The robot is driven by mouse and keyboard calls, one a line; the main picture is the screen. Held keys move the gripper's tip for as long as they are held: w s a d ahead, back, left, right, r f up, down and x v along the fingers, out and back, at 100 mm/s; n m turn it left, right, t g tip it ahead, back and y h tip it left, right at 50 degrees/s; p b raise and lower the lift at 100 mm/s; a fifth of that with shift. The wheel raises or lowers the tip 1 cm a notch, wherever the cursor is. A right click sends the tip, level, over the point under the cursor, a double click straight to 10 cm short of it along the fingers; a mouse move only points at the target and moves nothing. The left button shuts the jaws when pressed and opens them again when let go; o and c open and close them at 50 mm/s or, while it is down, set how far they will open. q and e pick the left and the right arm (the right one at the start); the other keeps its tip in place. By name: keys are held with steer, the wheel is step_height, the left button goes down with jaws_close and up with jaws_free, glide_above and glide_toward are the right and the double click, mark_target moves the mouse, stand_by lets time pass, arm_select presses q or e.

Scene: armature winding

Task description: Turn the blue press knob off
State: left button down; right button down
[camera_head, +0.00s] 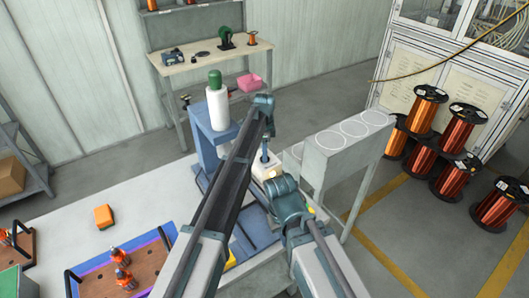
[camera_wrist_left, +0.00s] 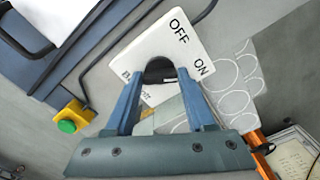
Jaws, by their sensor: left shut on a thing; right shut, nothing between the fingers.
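The press's knob (camera_wrist_left: 158,70) is dark, nearly black in the left wrist view, on a tilted white plate (camera_wrist_left: 150,47) lettered OFF and ON. Its pointer direction is hidden between the fingers. My left gripper (camera_wrist_left: 160,82) is shut on the knob, one blue finger on each side. In the head view my left gripper (camera_head: 265,150) reaches down to the white plate (camera_head: 263,168), and the knob is hidden there. My right gripper (camera_head: 286,200) is lower, in front of the press, shut and empty; its fingers are hard to make out.
A green button on a yellow box (camera_wrist_left: 67,126) is beside the plate. A grey stand with circles (camera_head: 345,150) is to the right. Copper spools (camera_head: 455,175) stand on the floor beyond.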

arm_select(q)
steer(key=n, duration=0.6)
steer(key=shift+n, duration=0.4)
steer(key=n, duration=0.6)
steer(key=shift+s, duration=0.1)
steer(key=shift+n, duration=0.4)
steer(key=shift+c, duration=1.2)
jaws_free()
step_height(320, 180, up, 14)
steer(key=p, duration=1.3)
steer(key=shift+p, duration=0.4)
